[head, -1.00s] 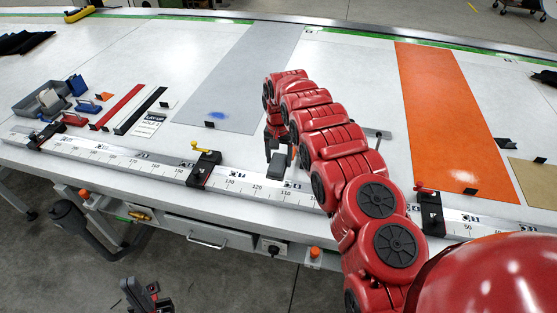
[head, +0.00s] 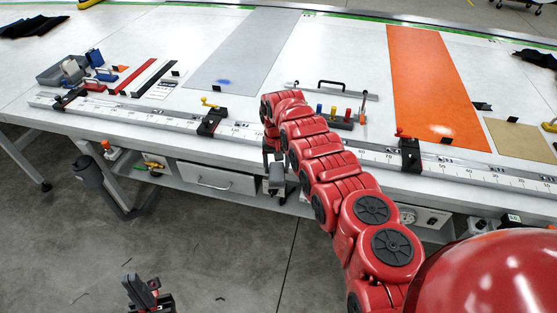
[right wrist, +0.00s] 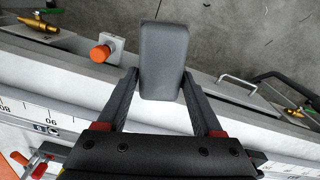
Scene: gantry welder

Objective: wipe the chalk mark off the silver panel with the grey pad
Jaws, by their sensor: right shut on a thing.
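The silver panel (head: 243,45) lies flat on the long white table, left of centre in the head view. A blue chalk mark (head: 223,82) is on its near end. My right gripper (head: 274,172) is shut on the grey pad (right wrist: 163,62); in the right wrist view the pad sits between both fingers. In the head view the pad (head: 276,186) hangs in front of the table's near edge, away from the panel. My left gripper (head: 147,287) is low over the floor, well clear of the table; whether its jaws are open is unclear.
A ruler rail (head: 165,118) with clamps, including a black one with a yellow lever (head: 212,122), runs along the near edge. A grey bin (head: 62,72) stands left, and an orange panel (head: 425,85) lies right. A drawer (head: 215,178) sits under the table.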

